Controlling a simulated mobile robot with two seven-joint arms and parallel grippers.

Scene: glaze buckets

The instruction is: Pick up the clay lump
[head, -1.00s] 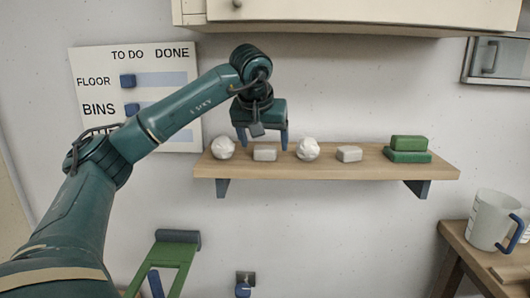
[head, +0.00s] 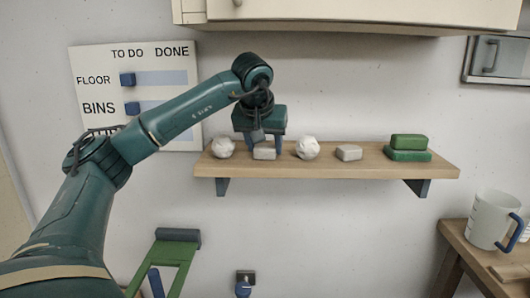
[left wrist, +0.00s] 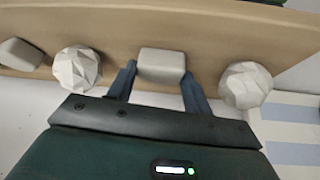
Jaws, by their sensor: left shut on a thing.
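A pale rectangular block (head: 264,154) with rounded edges rests on the wooden shelf (head: 375,169). My left gripper (head: 265,149) points down from above and is shut on this block, one blue finger on each side. The block also shows between the fingers in the left wrist view (left wrist: 162,65). A white faceted round lump (head: 223,148) sits to its left and another faceted lump (head: 307,148) to its right, both outside the fingers. A second pale block (head: 348,153) lies farther right. I cannot tell which of these is clay. My right gripper is not in view.
A cabinet (head: 350,15) hangs above, with clear wall between. A to-do board (head: 165,60) is behind my arm.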

